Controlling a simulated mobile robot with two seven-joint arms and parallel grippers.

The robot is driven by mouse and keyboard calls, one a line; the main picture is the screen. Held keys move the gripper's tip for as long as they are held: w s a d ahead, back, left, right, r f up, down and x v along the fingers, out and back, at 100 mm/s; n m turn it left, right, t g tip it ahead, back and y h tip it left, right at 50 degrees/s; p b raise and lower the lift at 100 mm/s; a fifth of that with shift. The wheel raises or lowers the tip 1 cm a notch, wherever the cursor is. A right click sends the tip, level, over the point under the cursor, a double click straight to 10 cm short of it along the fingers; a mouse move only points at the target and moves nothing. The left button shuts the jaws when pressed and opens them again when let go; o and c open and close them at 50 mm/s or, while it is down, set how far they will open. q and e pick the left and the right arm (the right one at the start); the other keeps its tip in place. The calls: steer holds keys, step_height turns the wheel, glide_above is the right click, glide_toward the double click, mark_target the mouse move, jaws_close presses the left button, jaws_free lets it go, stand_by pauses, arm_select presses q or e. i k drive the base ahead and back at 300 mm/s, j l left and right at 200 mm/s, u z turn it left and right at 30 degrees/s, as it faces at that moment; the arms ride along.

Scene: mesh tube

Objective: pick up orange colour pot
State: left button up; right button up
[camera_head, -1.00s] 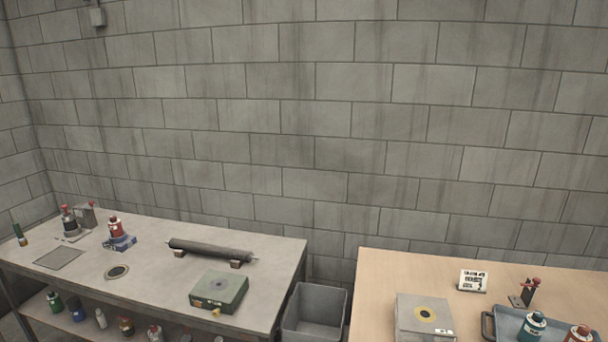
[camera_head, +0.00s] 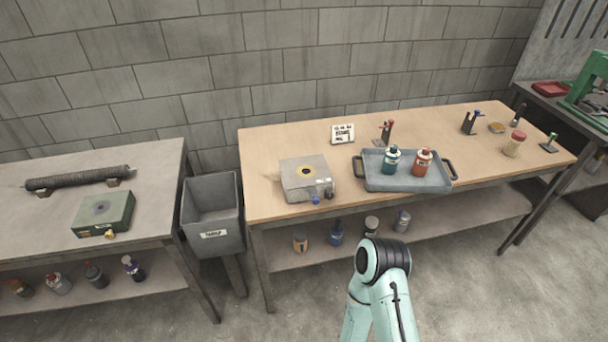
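The orange pot (camera_head: 422,163) stands upright in a grey-blue tray (camera_head: 400,184) with dark handles on the wooden table. It has a pale label band and a reddish top. A teal pot (camera_head: 391,159) stands close to its left in the same tray. Neither of my grippers is in view. Only a pale teal link of one of my arms shows at the bottom, in front of the table and well short of the tray.
A grey box device (camera_head: 308,180) sits left of the tray, with a small sign (camera_head: 343,134) behind. Small stands (camera_head: 386,132) and a cream jar (camera_head: 514,145) are also on the table. A grey bin (camera_head: 212,213) stands between the wooden table and the left workbench (camera_head: 148,160).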

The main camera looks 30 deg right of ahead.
mark_target(422, 162)
steer(key=z, duration=1.85)
steer(key=i+l+u, duration=0.1)
steer(key=u, duration=0.35)
steer(key=i+l+u, duration=0.15)
steer(key=u, duration=0.3)
steer(key=i+l+u, duration=0.1)
steer(key=l+u, duration=0.15)
steer(key=u, duration=0.25)
steer(key=i+l+u, duration=0.2)
steer(key=l, duration=0.35)
steer(key=l+u, duration=0.2)
steer(key=l, duration=0.3)
